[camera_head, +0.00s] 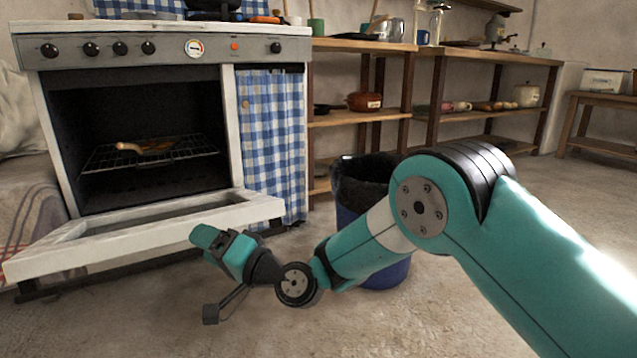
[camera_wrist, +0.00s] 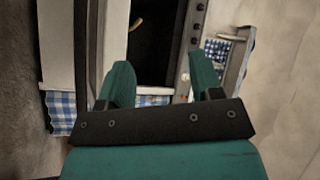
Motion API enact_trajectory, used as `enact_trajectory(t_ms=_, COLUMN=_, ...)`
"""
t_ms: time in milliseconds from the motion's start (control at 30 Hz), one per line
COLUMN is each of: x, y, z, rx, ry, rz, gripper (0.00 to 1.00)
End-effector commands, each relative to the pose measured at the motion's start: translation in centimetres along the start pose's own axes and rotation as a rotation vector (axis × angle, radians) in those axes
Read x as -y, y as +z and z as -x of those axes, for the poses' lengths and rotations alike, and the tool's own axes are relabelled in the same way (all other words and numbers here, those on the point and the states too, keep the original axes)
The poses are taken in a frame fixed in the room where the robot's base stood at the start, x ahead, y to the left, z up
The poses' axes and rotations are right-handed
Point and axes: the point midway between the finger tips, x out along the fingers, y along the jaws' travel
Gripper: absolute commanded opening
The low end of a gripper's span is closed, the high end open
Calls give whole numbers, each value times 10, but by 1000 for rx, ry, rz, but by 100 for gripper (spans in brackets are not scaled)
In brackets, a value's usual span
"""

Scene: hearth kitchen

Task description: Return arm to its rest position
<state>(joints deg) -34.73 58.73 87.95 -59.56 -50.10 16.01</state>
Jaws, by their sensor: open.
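My teal arm reaches in from the right of the head view and bends down toward the open oven door. My gripper (camera_head: 207,240) is just in front of the lowered door, near its right end, above the floor. In the wrist view my gripper (camera_wrist: 162,78) has its two teal fingers spread apart with nothing between them. The fingertips point toward the stove. A pan (camera_head: 150,145) with a light wooden handle lies on the wire rack inside the oven; its handle also shows in the wrist view (camera_wrist: 136,25).
The lowered oven door (camera_head: 150,235) juts out over the floor. A dark blue bin (camera_head: 345,222) with a black liner stands behind my arm. A checked curtain (camera_head: 270,140) hangs right of the oven. Wooden shelves (camera_head: 480,115) line the back wall. The floor in front is clear.

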Motion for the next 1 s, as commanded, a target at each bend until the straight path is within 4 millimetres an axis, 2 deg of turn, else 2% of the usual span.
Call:
enact_trajectory(t_ms=33, x=52, y=-30, z=5, rx=56, ry=42, rz=62, gripper=60)
enact_trajectory(t_ms=167, x=124, y=-62, z=40, rx=233, ry=188, rz=202, gripper=60)
enact_trajectory(t_ms=267, x=174, y=-79, z=82, rx=367, ry=314, rz=289, gripper=60)
enact_trajectory(t_ms=400, x=238, y=-91, z=157, rx=553, ry=505, rz=368, gripper=60)
enact_trajectory(t_ms=500, x=274, y=-91, z=214, rx=672, ry=633, rz=391, gripper=60)
enact_trajectory(t_ms=600, x=302, y=-85, z=263, rx=769, ry=737, rz=391, gripper=60)
enact_trajectory(t_ms=800, x=348, y=-68, z=343, rx=920, ry=896, rz=357, gripper=60)
enact_trajectory(t_ms=933, x=376, y=-56, z=384, rx=1000, ry=979, rz=318, gripper=60)
enact_trajectory(t_ms=1000, x=389, y=-66, z=377, rx=998, ry=972, rz=319, gripper=60)
